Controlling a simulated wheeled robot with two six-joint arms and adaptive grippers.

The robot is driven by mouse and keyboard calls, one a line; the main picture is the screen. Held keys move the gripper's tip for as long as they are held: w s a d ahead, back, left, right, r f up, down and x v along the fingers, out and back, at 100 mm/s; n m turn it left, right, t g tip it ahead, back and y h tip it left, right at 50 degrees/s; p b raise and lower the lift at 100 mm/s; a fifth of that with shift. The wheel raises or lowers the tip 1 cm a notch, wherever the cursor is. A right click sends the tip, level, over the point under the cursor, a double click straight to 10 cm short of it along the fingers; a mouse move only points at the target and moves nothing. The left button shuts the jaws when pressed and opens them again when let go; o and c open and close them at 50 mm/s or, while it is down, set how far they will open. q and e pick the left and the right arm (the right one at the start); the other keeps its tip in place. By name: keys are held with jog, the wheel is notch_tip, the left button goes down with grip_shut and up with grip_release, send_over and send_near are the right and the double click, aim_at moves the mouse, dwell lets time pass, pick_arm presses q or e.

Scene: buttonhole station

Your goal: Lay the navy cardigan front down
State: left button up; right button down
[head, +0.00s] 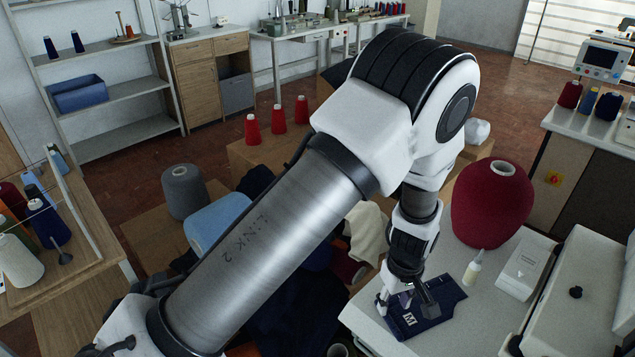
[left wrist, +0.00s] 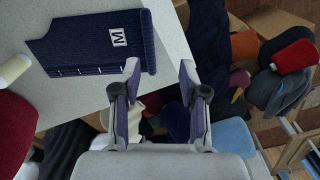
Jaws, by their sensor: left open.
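The navy cardigan (head: 440,308) lies flat on the pale table near its front left corner, with a white M label facing up. In the left wrist view the cardigan (left wrist: 80,50) shows a row of small pale marks along one edge and a thick ribbed band on its right side. My left gripper (head: 407,298) is open over the cardigan's left end. Contact cannot be told. My right gripper is not in view.
A white machine (head: 575,290) stands at right. Heaped yarn and cloth lie below the table's left edge.

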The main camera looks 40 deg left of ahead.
pick_arm(q)
jog(key=s+a+f+m, duration=0.2)
jog(key=s+f+m, duration=0.3)
jog(key=s, duration=0.7)
jog(key=s+a+f+m, duration=0.2)
jog(key=s+f+m, duration=0.4)
jog(key=s+f, duration=0.3)
jog(key=s, duration=0.2)
jog(key=shift+s+a+f+m, duration=0.3)
jog(key=shift+s+a+f, duration=0.05)
jog(key=shift+s+a, duration=0.05)
